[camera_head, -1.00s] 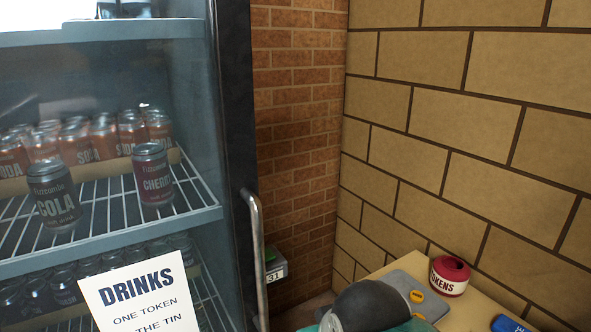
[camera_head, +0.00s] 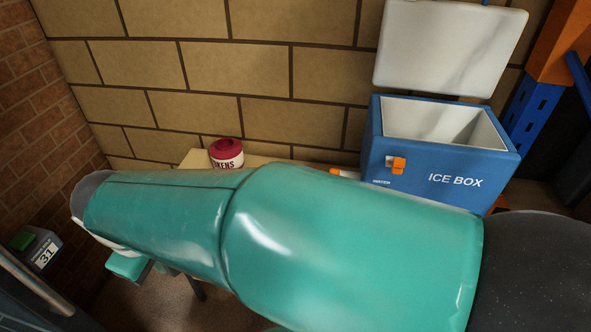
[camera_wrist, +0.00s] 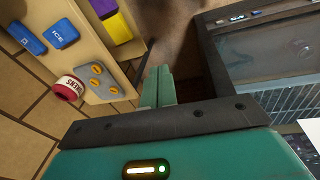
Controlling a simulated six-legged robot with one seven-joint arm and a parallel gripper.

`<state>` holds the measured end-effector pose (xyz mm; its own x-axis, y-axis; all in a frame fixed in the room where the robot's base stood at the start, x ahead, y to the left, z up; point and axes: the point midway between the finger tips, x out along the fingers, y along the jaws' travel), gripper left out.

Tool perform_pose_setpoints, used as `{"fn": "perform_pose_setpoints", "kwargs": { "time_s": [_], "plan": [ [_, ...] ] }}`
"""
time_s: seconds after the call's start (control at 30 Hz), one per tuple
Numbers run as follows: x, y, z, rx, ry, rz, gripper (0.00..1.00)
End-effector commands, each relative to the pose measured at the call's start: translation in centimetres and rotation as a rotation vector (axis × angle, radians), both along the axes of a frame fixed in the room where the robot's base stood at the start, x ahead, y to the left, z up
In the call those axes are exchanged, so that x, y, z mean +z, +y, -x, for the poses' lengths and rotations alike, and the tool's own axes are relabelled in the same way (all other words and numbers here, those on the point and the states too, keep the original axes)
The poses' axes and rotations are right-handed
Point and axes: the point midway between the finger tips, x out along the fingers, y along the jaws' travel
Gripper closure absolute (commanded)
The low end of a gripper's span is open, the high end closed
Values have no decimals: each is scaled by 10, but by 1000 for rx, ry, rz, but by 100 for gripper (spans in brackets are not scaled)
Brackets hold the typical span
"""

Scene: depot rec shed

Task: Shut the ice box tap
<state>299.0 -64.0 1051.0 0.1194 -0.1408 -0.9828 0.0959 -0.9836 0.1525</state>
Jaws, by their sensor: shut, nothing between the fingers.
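The blue ice box (camera_head: 440,165) stands at the right of the head view with its white lid (camera_head: 450,45) raised. Its orange tap (camera_head: 397,164) sticks out of the front left, above a small label. From this view I cannot tell whether the tap is open or shut. My teal arm crosses in front of the table, left of and below the ice box. In the wrist view my gripper (camera_wrist: 160,84) is shut and empty, pointing over the floor between table and fridge, well away from the tap. The ice box is not in the wrist view.
Blue ICE blocks (camera_wrist: 62,33) lie there too. The drinks fridge (camera_wrist: 262,60) is at the right. An orange-and-blue rack (camera_head: 540,85) stands beyond the ice box.

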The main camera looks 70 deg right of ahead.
Motion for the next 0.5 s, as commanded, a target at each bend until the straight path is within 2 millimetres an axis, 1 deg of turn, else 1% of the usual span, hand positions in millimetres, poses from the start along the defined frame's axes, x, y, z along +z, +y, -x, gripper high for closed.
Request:
{"fn": "perform_pose_setpoints", "kwargs": {
  "time_s": [0.03,0.23,0.5],
  "plan": [
    [-13,-13,-1,10,81,23,100],
    [-53,-66,5,75,385,110,100],
    [-99,-136,28,174,821,181,100]
  ]
}}
